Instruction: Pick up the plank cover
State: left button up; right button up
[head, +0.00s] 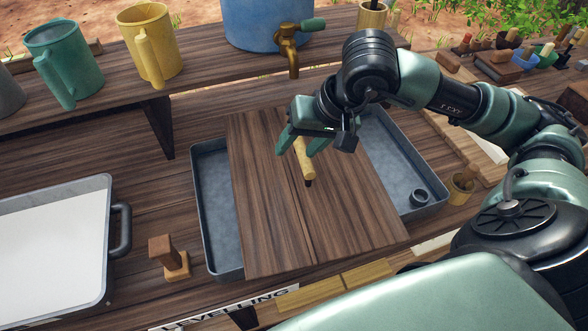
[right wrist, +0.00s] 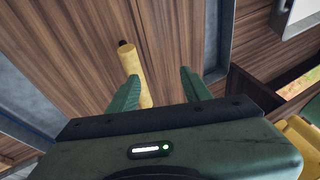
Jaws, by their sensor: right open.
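The plank cover (head: 265,210) is a dark brown wooden board lying across a grey metal tray (head: 217,240), which shows on both sides of it. A pale yellow bar handle (head: 304,164) runs along its middle. My right gripper (head: 299,147) is open and empty over the handle, hiding its far part. In the right wrist view, the board (right wrist: 80,65) fills much of the picture. The handle (right wrist: 129,62) runs into the gap between the open fingers (right wrist: 159,76), closer to the left finger. I cannot tell whether they touch it. My left gripper is not in view.
A white-bottomed tray (head: 50,250) and a small wooden block stand (head: 170,259) are at the left. A shelf behind bears a green mug (head: 66,62), a yellow mug (head: 150,45) and a blue tank (head: 258,22) with a brass tap. A small cup (head: 462,187) stands right of the tray.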

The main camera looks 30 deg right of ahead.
aim_at(303, 148)
jog(key=d, duration=0.1)
jog(key=d+h, duration=0.1)
jog(key=d, duration=0.1)
jog(key=shift+w+d+f+h, duration=0.2)
jog(key=shift+w+d+h, duration=0.05)
jog(key=shift+w+h, duration=0.1)
jog(key=p+x, duration=0.1)
jog(key=x, duration=0.6)
jog(key=shift+w, duration=0.25)
jog(key=shift+c, duration=0.3)
grip_shut()
